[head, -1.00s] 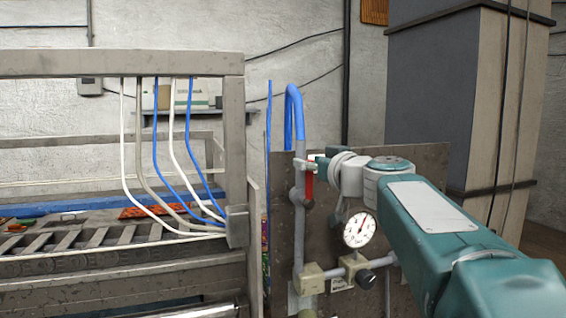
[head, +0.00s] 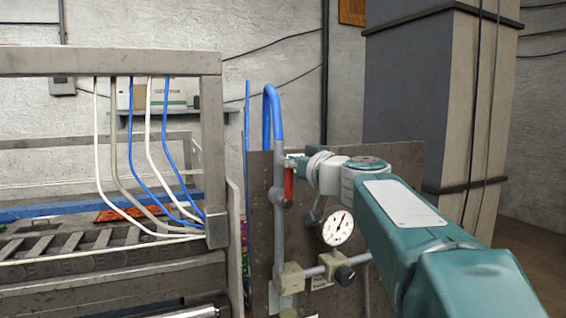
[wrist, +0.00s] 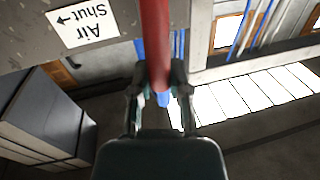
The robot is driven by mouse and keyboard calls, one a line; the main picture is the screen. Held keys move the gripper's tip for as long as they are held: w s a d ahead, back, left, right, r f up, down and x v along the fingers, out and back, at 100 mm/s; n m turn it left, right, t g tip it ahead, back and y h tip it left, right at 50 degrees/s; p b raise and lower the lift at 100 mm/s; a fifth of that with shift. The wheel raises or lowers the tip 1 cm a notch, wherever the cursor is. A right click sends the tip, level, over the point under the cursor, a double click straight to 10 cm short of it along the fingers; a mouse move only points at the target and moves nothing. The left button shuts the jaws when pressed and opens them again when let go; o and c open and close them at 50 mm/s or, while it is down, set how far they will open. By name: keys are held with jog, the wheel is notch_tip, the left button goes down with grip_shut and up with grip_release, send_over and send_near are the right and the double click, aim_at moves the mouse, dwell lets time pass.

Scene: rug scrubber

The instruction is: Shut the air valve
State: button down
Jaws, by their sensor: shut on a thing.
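The air valve has a red lever handle (head: 288,183) on the grey upright pipe (head: 279,235), below the blue hose. A white label (wrist: 83,18) reading "Air Shut" with an arrow appears upside down beside the lever. The valve body is hidden in the wrist view.
A round pressure gauge (head: 338,228) and a black knob (head: 344,275) sit below my arm on the brown panel (head: 395,160). A metal frame with white and blue hoses (head: 215,140) stands left. A large grey column (head: 410,110) stands behind right.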

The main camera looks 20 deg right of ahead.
jog(key=d+f+m+t+h, duration=0.2)
jog(key=d+f+m, duration=0.6)
jog(key=m, duration=1.1)
jog(key=shift+f+m+h, duration=0.3)
jog(key=shift+f+h, duration=0.3)
jog(key=shift+h, duration=0.1)
jog(key=shift+d+f, duration=0.1)
jog(key=shift+d, duration=0.05)
jog(key=c, duration=0.6)
grip_release()
jog(key=s, duration=0.4)
jog(key=s+f, duration=0.1)
jog(key=s, duration=0.3)
jog(key=s+f, duration=0.1)
jog(key=s, duration=0.2)
jog(key=shift+s+f, duration=0.1)
jog(key=shift+s, duration=0.3)
